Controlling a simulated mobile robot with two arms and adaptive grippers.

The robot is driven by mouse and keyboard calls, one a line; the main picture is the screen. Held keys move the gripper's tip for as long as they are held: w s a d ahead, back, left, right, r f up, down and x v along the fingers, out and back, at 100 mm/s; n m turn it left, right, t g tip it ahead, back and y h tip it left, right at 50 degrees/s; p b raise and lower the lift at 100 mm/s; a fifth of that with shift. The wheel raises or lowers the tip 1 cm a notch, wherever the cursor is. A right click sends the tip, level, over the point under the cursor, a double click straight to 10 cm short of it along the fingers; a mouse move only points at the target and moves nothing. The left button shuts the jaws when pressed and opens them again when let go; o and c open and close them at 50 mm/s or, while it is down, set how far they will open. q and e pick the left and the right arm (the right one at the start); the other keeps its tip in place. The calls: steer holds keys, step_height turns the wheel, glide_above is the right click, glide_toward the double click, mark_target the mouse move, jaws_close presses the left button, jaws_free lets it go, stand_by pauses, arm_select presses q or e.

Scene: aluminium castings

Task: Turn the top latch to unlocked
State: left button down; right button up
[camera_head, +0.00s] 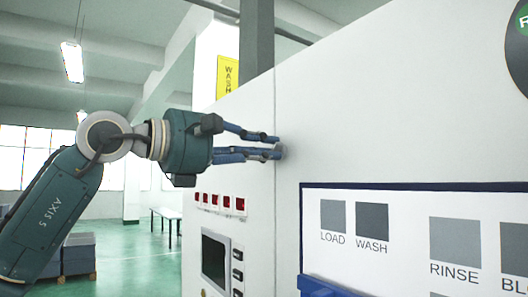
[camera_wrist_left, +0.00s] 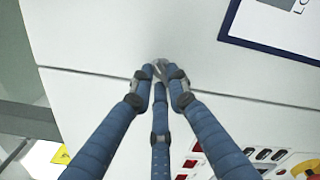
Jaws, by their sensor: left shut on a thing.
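The top latch (camera_wrist_left: 160,65) is a small grey metal piece on the white machine front, at the seam between two panels. In the wrist view it sits between the fingertips of my left gripper (camera_wrist_left: 160,78), which cover most of it. In the head view my left gripper (camera_head: 277,146) reaches in from the left, with its blue fingers closed at the seam. It is shut on the latch. The latch's turned position cannot be read behind the fingers. My right gripper is not in view.
The white machine (camera_head: 400,120) fills the right side, with a blue-framed panel (camera_head: 400,186) marked LOAD, WASH and RINSE. Below my left gripper are red indicators (camera_head: 220,202) and a dark screen (camera_head: 214,260). Open green floor (camera_head: 145,270) and a bench (camera_head: 167,212) lie at left.

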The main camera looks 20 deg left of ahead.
arm_select(q)
steer(key=shift+f+n+b, duration=0.1)
steer(key=shift+n+b, duration=1)
steer(key=shift+n, duration=3.7)
steer(key=c, duration=1.7)
jaws_free()
steer(key=v, duration=1.2)
steer(key=shift+a, duration=0.1)
